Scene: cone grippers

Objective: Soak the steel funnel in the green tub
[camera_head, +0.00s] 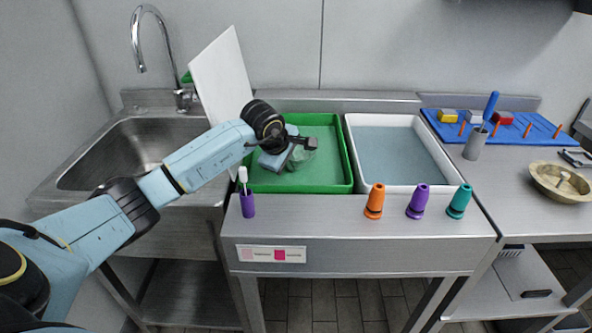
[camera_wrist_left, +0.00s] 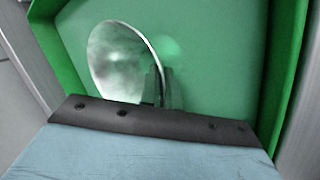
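The green tub (camera_head: 345,172) stands on the steel bench between the sink and a white tub. My left gripper (camera_head: 308,143) reaches over it from the left, its fingertips above the tub's inside. The steel funnel (camera_head: 299,158) is at the fingertips, within the tub's outline. In the left wrist view the funnel (camera_wrist_left: 118,62) shows its wide shiny mouth, and the close-set fingers (camera_wrist_left: 163,86) meet its right edge. The gripper looks shut on it. The funnel's lower part is hidden, and I cannot tell whether it touches the tub floor. My right gripper is not in view.
The white tub (camera_head: 352,133) with a grey-blue inside is right of the green one. Orange (camera_head: 375,202), purple (camera_head: 418,202) and teal (camera_head: 459,202) cones stand along the front edge. A purple holder (camera_head: 247,204) stands front left. A white board (camera_head: 222,80) leans beside the sink (camera_head: 125,150).

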